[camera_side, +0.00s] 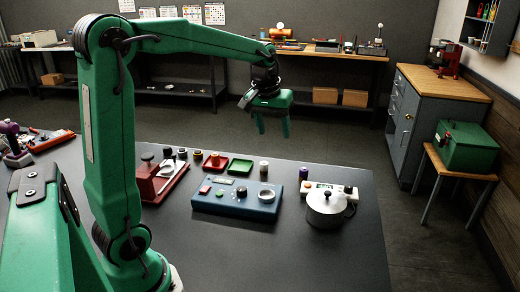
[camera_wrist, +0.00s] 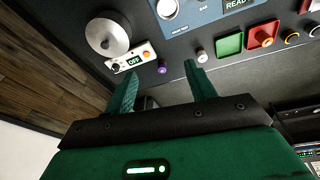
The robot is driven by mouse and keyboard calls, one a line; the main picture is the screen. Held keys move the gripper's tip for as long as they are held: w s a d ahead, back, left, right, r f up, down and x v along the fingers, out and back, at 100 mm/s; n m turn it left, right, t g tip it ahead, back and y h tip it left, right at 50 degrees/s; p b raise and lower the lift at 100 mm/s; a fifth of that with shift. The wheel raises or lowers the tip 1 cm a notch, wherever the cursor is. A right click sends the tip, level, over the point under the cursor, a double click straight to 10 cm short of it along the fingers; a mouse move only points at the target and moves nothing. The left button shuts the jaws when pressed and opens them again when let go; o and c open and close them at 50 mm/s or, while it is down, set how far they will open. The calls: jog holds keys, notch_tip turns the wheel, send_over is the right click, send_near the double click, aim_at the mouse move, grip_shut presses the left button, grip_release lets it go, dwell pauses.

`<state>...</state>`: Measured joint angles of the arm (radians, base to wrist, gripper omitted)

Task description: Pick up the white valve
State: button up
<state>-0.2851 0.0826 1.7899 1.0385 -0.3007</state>
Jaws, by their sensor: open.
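The white valve appears to be the small pale cylinder with a dark base (camera_side: 264,168), standing upright on the dark table behind the blue test unit. It also shows in the wrist view (camera_wrist: 201,55), just beyond the tip of the right finger. A similar purple-topped piece (camera_side: 303,173) stands to its right; in the wrist view it (camera_wrist: 162,67) lies between the two fingers. My gripper (camera_side: 273,130) is open and empty, fingers pointing down, in the air above the table's far side. The wrist view shows the two spread green fingers (camera_wrist: 160,71).
The blue test unit (camera_side: 220,206) lies in front of the pieces. A metal pot (camera_side: 325,212) stands beside a white OFF-display box (camera_wrist: 138,57) at right. A green tray (camera_side: 240,166) and red tray (camera_side: 215,161) lie left. The table's front right is clear.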

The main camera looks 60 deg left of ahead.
jog(key=w+a+f+n+g, duration=0.1)
jog(key=w+a+f+n, duration=0.2)
jog(key=w+a+f, duration=0.5)
jog(key=n+g, duration=0.1)
jog(key=n, duration=0.2)
send_over(264, 163)
jog(key=d, duration=0.1)
jog(key=shift+h, duration=0.3)
notch_tip(264, 163, down, 8)
jog(key=shift+r, duration=0.25)
jog(key=shift+a+f, duration=0.4)
jog(key=shift+f, duration=0.15)
jog(key=shift+a+f, duration=0.1)
jog(key=shift+f, duration=3.75)
jog(key=c, duration=1.1)
jog(key=shift+c, duration=0.2)
jog(key=shift+r, duration=0.15)
